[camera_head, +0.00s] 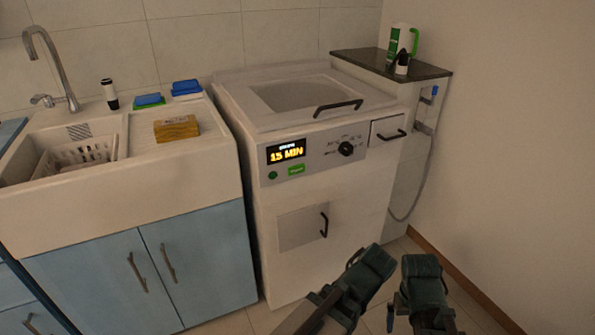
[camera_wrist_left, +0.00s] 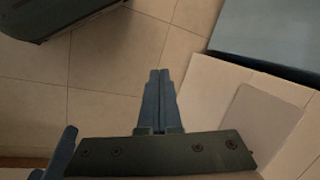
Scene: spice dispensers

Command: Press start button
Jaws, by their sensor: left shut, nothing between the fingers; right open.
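The white washing machine (camera_head: 350,205) stands in the middle of the head view. Its front panel has a lit display (camera_head: 286,151) reading 15 MIN. Below the display are a green rectangular label or button (camera_head: 296,170) with unreadable text and a small round dark green button (camera_head: 272,175). My left gripper (camera_wrist_left: 159,73) is shut and empty, over the floor beside the machine's front. In the head view its arm is low, below the panel and clear of the buttons; its fingertips are hidden. My right gripper (camera_head: 423,285) is open, right of the left one and away from the machine.
A black knob (camera_head: 345,149), a drawer handle (camera_head: 389,136) and a lower flap (camera_head: 302,227) with a handle are on the machine's front. The sink counter (camera_head: 150,130) with blue cabinets (camera_head: 200,255) stands left. A dark shelf (camera_head: 415,65) holds bottles at right, near the wall.

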